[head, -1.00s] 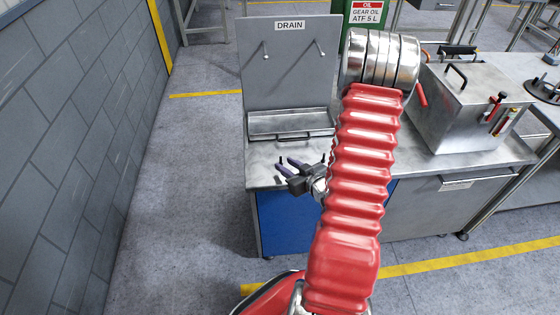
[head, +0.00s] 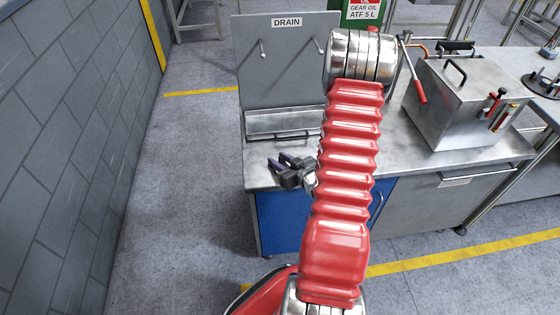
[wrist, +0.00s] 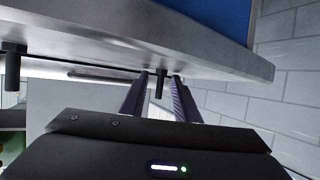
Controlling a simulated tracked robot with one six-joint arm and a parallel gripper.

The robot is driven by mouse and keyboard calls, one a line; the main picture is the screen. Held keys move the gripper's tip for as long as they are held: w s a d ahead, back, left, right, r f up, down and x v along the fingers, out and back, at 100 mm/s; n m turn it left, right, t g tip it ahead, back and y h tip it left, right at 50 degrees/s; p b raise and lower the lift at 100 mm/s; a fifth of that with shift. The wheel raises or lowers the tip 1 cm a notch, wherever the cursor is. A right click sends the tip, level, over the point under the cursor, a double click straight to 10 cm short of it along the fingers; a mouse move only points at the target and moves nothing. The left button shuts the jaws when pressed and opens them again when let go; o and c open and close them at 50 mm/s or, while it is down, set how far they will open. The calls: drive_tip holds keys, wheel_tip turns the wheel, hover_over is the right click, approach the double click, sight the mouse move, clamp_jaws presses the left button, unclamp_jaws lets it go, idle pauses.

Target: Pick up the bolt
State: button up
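A dark bolt (wrist: 160,84) stands upright on the metal bench edge in the wrist view, which is upside down. My gripper (wrist: 158,86) is open, with its two purple-grey fingers apart and the bolt showing between their tips. I cannot tell whether either finger touches it. A second dark bolt (wrist: 14,60) stands off to the left in the wrist view. In the head view my gripper (head: 284,161) is low over the left part of the bench top (head: 257,177); the bolt is too small to make out there.
The grey DRAIN panel (head: 285,60) and a shallow metal tray (head: 280,122) stand behind the gripper. A metal box (head: 465,105) with handles is on the right of the bench. My red arm hides the middle of the bench. A brick wall is at the left.

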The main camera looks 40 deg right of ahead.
sight(280, 157)
clamp_jaws()
idle(0.3)
idle(0.3)
drive_tip(key=shift+r, duration=0.15)
drive_tip(key=shift+s+r, duration=0.1)
drive_tip(key=shift+r, duration=4.75)
